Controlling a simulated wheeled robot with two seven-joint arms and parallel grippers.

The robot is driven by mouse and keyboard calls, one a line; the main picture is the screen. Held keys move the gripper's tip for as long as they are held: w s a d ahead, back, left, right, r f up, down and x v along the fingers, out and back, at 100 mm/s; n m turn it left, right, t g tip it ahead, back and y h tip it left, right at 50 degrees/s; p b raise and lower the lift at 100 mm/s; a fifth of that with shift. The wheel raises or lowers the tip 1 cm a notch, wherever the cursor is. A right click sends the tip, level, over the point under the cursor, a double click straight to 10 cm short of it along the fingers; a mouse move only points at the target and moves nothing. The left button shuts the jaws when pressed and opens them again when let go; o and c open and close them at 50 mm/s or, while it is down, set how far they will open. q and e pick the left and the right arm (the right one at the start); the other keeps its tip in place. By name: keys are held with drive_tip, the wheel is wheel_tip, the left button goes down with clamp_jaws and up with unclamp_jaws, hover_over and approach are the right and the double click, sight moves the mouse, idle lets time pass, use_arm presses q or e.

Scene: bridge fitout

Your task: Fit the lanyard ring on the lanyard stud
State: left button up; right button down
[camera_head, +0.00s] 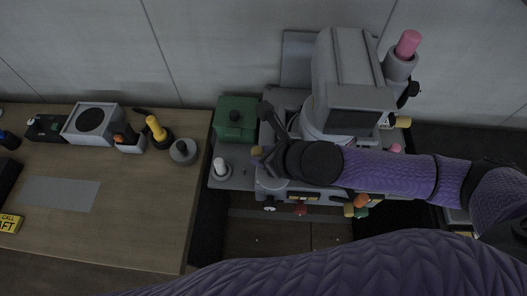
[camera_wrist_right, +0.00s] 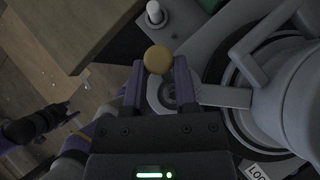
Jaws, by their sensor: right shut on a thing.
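My right gripper (camera_wrist_right: 160,72) has its two fingers about an ochre round-ended thing (camera_wrist_right: 158,60), which shows between the fingertips in the right wrist view. It also shows as a small ochre spot (camera_head: 257,152) in the head view. I cannot tell whether it is part of the lanyard ring; no open ring shows clearly in the grip. A pale upright peg (camera_head: 221,167) on a dark base stands on the grey console ledge; it could be the lanyard stud. It also shows in the wrist view (camera_wrist_right: 155,12), apart from the gripper and ahead of it. My left gripper does not show clearly.
The grey console housing (camera_head: 352,80) rises right of the gripper. A green box (camera_head: 236,118) stands behind the peg. The wooden table (camera_head: 150,215) at left bears a grey round fitting (camera_head: 183,151), a yellow-handled item (camera_head: 156,128) and other items; its front right is bare.

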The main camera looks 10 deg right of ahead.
drive_tip(key=shift+f, duration=0.15)
drive_tip(key=shift+f+b, duration=0.45)
drive_tip(key=shift+f, duration=0.2)
drive_tip(key=shift+c, duration=1.6)
unclamp_jaws()
drive_tip(key=p+v, duration=0.2)
drive_tip(key=v, duration=0.8)
